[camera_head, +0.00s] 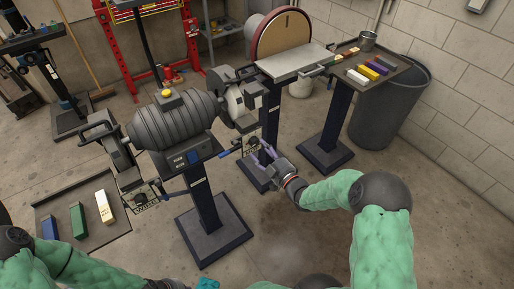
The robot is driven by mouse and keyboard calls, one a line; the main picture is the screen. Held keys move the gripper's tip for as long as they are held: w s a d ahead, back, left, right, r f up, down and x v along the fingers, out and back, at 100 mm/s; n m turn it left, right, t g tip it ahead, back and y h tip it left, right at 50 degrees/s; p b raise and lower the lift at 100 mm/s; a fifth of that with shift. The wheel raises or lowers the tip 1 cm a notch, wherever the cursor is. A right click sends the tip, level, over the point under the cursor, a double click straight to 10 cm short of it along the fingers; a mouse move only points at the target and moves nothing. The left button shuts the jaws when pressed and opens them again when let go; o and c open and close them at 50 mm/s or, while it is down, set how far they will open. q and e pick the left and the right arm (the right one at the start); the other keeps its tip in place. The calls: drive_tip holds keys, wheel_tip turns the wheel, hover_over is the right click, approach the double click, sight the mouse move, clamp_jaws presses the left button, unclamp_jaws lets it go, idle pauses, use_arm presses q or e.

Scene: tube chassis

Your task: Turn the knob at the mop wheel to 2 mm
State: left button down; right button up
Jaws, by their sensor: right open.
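The grey double-ended grinder (185,118) stands on a dark pedestal in the middle. The pale mop wheel (236,101) is at its right end, partly inside a guard. Below the wheel is a small bracket with a labelled plate (252,142) and a blue handle (228,153). The knob itself is too small or hidden to make out. My left gripper (207,283), with teal fingertips, is partly cut off at the bottom edge.
A disc sander (283,40) stands behind to the right. A tray (400,67) with coloured bars is on a stand beside a grey bin (387,115). Another tray (88,240) with bars is at lower left. The floor at front right is clear.

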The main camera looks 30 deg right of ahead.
sight(256, 144)
drive_tip(key=shift+w+a+b, duration=0.15)
drive_tip(key=shift+w+b, duration=0.2)
drive_tip(key=shift+w, duration=1.45)
drive_tip(key=c, duration=1.1)
